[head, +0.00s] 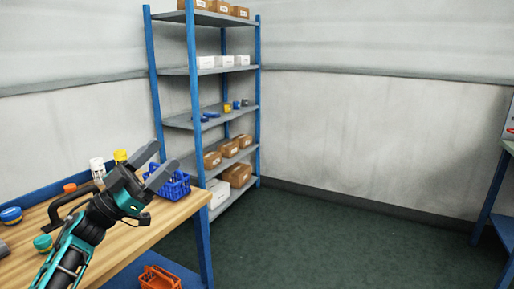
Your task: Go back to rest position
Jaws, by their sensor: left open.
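My left gripper (156,165) is in the head view at the lower left, above the right part of the wooden workbench (160,227). Its two grey fingers are apart and I see nothing between them. The arm comes in from the lower left corner. A blue basket (178,188) stands on the bench just behind the fingers, partly hidden by them. My right gripper is not in view.
Tubs, a white container (97,168) and a yellow item (120,156) are on the bench. An orange crate (160,279) sits below. A blue shelf rack (213,70) holds boxes. Another table (509,146) stands far right. The green floor (330,240) between is clear.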

